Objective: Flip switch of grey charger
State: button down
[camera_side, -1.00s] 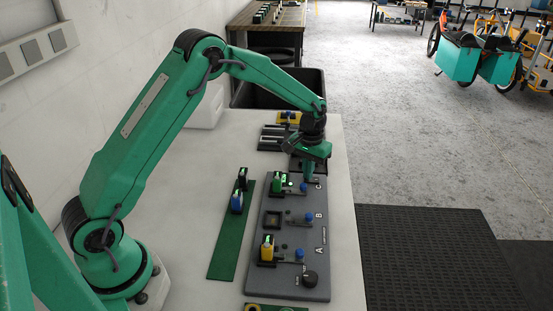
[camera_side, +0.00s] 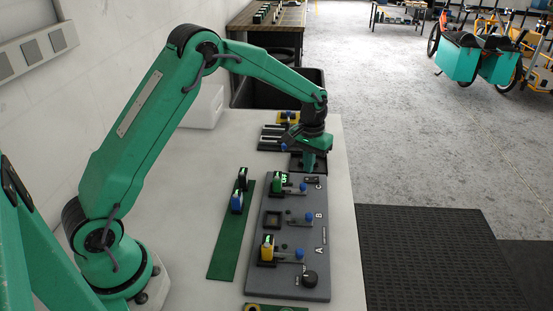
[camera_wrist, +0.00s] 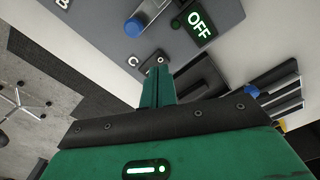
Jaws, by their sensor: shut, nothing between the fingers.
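The grey charger (camera_side: 313,262) is a dark grey panel on the white table, with bays marked A, B and C and blue-ended levers. A small dark switch (camera_side: 312,180) sits at its far end near the letter C; the wrist view shows part of it just beyond my fingertips. A green-lit display reading OFF (camera_wrist: 199,24) is on the bay C unit. My gripper (camera_side: 308,168) points down just beyond the charger's far edge. Its green fingers are shut and empty, and hide part of the switch in the wrist view (camera_wrist: 158,72).
A green strip (camera_side: 228,240) with blue and black packs lies left of the charger. A dark tray (camera_side: 296,163) and a slotted rack (camera_side: 270,138) stand behind it.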

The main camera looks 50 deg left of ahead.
aim_at(307, 179)
jog(key=shift+r, duration=2.15)
jog(key=s+d+r+m+t, duration=0.1)
jog(key=s+r+t, duration=0.2)
jog(key=s+r, duration=1.15)
jog(key=s+m+t, duration=0.2)
jog(key=s, duration=1.4)
jog(key=shift+s+d+r+t, duration=0.3)
jog(key=shift+s+r, duration=0.05)
